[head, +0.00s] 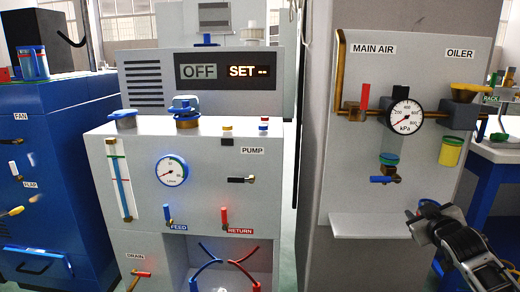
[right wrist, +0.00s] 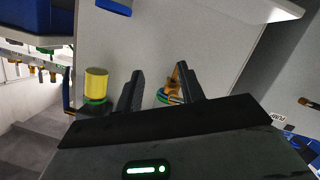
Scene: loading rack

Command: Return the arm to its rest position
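My right gripper (head: 416,211) is in front of the lower right of the grey air panel (head: 345,100) in the head view, right of the small shelf. In the right wrist view its two dark fingers (right wrist: 160,73) stand apart with nothing held between them. The yellow jar with a green band (right wrist: 96,86) is left of the fingers; in the head view the yellow oiler jar (head: 451,152) hangs above my gripper. My left gripper is not in view.
The panel carries a kPa gauge (head: 405,117), a red lever (head: 364,96) and a brass valve with a blue handle (head: 385,176). The shelf (head: 370,226) juts out below. A pump cabinet (head: 215,150) stands at centre left. A blue bench (head: 495,155) is at the right.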

